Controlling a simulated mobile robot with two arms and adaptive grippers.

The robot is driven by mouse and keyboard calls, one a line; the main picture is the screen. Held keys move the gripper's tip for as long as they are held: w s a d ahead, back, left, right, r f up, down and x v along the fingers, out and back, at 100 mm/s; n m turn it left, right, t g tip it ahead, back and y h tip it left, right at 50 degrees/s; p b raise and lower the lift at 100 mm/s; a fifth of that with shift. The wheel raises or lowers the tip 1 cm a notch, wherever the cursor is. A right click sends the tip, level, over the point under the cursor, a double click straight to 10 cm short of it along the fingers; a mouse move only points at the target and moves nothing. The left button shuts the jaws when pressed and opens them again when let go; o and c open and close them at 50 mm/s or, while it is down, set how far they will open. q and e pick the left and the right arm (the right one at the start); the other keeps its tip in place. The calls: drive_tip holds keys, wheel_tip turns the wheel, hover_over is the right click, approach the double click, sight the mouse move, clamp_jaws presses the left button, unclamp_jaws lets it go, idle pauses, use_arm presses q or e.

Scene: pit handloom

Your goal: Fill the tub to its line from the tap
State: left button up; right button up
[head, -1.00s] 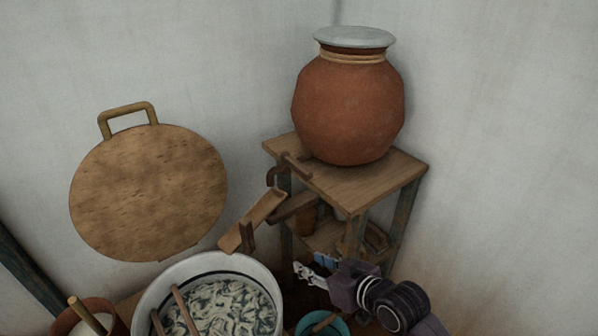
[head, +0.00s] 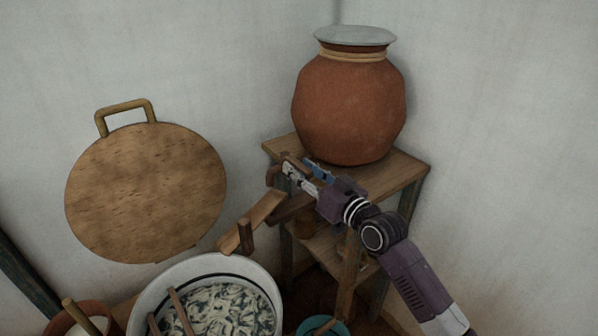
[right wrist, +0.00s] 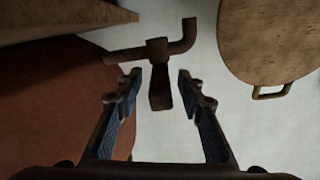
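The white tub (head: 150,290) stands at the bottom of the head view, cut off by the frame edge. It has a dark line around its inside and holds pale, grey-streaked contents with sticks across them. The brown tap (head: 273,176) juts out below the clay pot; it also shows in the right wrist view (right wrist: 125,54). My right gripper (head: 303,168) is at the tap. In the right wrist view its fingers (right wrist: 160,92) are apart, with the tap's short handle between their tips; I cannot tell whether they touch it. My left gripper is out of view.
A large clay pot (head: 348,108) with a lid sits on a wooden stand (head: 395,168). A wooden chute (head: 258,215) slopes toward the tub. A round board (head: 145,195) is at the left wall. A teal bowl (head: 322,322) and brown pot (head: 98,312) flank the tub.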

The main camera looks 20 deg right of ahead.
drive_tip(key=shift+w+a, duration=0.2)
drive_tip(key=shift+w, duration=0.25)
clamp_jaws()
